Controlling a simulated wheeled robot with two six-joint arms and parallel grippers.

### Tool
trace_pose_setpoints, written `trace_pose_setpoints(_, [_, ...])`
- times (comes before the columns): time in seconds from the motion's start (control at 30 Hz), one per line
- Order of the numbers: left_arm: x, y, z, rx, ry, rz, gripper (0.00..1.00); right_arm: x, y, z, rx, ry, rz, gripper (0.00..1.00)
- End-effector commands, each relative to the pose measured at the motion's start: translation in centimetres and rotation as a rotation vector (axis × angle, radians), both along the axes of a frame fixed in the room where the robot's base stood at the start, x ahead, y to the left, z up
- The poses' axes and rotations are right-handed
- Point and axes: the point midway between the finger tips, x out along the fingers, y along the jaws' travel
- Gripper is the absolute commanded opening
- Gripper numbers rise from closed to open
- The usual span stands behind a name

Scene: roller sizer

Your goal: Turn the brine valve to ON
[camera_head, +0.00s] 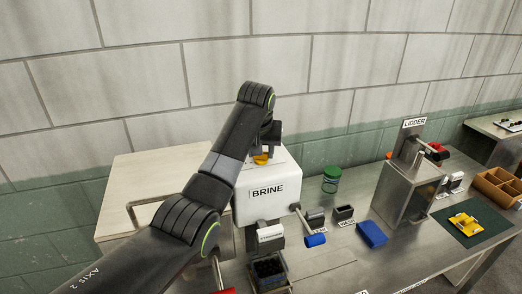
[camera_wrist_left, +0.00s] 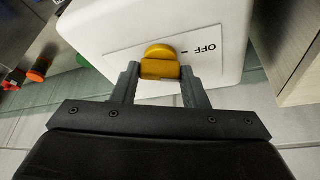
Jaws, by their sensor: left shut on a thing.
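The white box marked BRINE (camera_head: 266,203) stands on the metal bench, with a pale label plate on its top. The yellow valve knob (camera_head: 261,158) sits on that plate, partly covered by my left gripper (camera_head: 266,147). In the left wrist view the knob (camera_wrist_left: 160,62) is between the two grey fingers of my left gripper (camera_wrist_left: 160,82), which is shut on it. The word OFF (camera_wrist_left: 207,48) and a short tick show beside the knob. No ON mark is visible; the fingers and knob cover part of the plate. My right gripper is not in view.
A green-lidded jar (camera_head: 331,180), a blue block (camera_head: 371,234) and small dark bins (camera_head: 344,213) stand right of the box. Behind is a block wall; the LIDDER machine (camera_head: 405,190) stands farther right.

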Motion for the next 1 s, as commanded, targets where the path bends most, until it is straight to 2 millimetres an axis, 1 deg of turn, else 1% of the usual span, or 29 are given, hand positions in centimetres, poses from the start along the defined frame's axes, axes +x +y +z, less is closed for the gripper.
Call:
trace_pose_setpoints(0.13, [0.04,0.06,0.03,0.000,-0.003,-0.050,0.17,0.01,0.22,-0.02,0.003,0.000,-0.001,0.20])
trace_pose_setpoints(0.43, [0.05,0.05,0.04,0.000,-0.004,-0.053,0.17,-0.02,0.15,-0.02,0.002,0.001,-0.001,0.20])
trace_pose_setpoints(0.47, [0.05,0.05,0.04,0.000,-0.004,-0.053,0.44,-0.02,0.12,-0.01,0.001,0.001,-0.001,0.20])
trace_pose_setpoints(0.6, [0.04,0.05,0.04,0.000,-0.003,-0.053,0.62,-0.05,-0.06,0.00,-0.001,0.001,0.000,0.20])
trace_pose_setpoints(0.87, [0.03,0.04,0.07,0.000,-0.002,-0.053,0.62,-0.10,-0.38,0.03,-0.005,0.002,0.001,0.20])
trace_pose_setpoints(1.0, [0.13,0.11,0.88,0.000,-0.004,-0.053,0.62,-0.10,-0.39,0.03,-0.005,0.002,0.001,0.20])
